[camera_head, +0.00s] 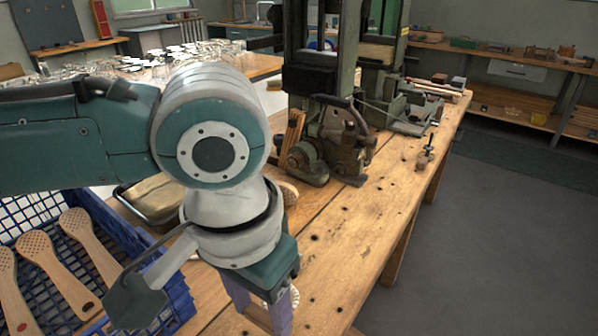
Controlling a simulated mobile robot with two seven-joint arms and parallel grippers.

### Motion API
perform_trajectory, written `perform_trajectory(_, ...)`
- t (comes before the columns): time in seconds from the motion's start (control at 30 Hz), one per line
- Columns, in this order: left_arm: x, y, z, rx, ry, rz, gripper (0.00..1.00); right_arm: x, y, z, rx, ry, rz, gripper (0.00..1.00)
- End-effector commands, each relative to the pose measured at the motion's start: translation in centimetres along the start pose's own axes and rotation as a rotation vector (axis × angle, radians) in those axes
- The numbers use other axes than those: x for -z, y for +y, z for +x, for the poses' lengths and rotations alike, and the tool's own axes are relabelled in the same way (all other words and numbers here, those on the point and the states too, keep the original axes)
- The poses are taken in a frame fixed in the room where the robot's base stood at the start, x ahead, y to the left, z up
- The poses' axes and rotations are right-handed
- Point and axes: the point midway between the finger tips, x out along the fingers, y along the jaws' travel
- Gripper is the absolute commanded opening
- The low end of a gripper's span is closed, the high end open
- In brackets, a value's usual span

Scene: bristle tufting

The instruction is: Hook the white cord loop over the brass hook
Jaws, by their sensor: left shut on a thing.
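My left arm comes in from the left, and its gripper (262,318) points down over the wooden bench at the bottom of the picture. Its two grey-purple fingers stand on either side of a light wooden piece (256,316), shut on it; the lower ends are cut off by the picture edge. A small white thing (288,296) shows at the right finger; it may be the white cord loop, but it is mostly hidden. I cannot make out the brass hook. My right gripper is not in view.
A blue crate (130,238) with several wooden brush blanks (88,245) stands at lower left. A metal tray (152,203) lies behind my wrist. A green machine (330,140) stands on the workbench (375,215). A small fixture (425,158) sits near its right edge. The front right bench is clear.

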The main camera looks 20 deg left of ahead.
Motion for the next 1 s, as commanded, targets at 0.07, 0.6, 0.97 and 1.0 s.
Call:
perform_trajectory(0.07,-0.5,0.5,1.4,-0.003,-0.001,0.022,0.02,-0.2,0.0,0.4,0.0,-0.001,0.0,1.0)
perform_trajectory(0.6,-0.9,0.7,4.8,-0.001,0.002,0.041,0.02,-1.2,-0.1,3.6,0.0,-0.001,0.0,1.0)
perform_trajectory(0.97,-1.0,0.7,6.5,-0.001,0.003,0.04,0.02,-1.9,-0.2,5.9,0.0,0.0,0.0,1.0)
perform_trajectory(1.0,-1.0,0.7,6.5,-0.001,0.003,0.04,0.02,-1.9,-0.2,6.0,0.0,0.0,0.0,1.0)
